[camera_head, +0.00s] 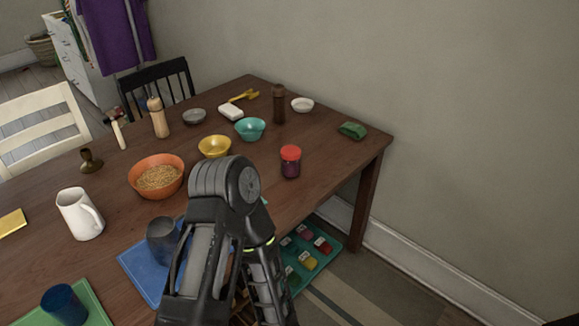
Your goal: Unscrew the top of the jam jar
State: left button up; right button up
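The jam jar (290,168) stands upright near the right front edge of the brown wooden table. It has a dark purple body and a red lid (291,152) that sits on top of it. One of my arms rises from the bottom middle of the head view and bends just left of the jar, apart from it in the picture. Neither of my grippers shows, so I see no fingers at the jar.
A teal bowl (250,129), a yellow bowl (214,147) and an orange bowl (156,178) stand left of the jar. A brown bottle (279,104) and a folded green cloth (352,130) are behind it. A white pitcher (79,214) stands farther left. A wall borders the right.

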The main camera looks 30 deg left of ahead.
aim_at(290, 169)
jog(key=u, duration=0.45)
jog(key=i+l+u, duration=0.1)
jog(key=u, duration=0.35)
jog(key=l+u, duration=0.1)
jog(key=u, duration=0.35)
jog(key=l+u, duration=0.1)
jog(key=u, duration=0.4)
jog(key=l+u, duration=0.35)
jog(key=l, duration=0.15)
jog(key=l+u, duration=0.4)
jog(key=k+l+u, duration=0.15)
jog(key=l+u, duration=0.2)
jog(key=l, duration=0.2)
jog(key=k+l, duration=0.15)
jog(key=l, duration=0.25)
jog(key=k+l, duration=0.1)
jog(key=l, duration=0.25)
jog(key=k+l+u, duration=0.1)
jog(key=l, duration=0.3)
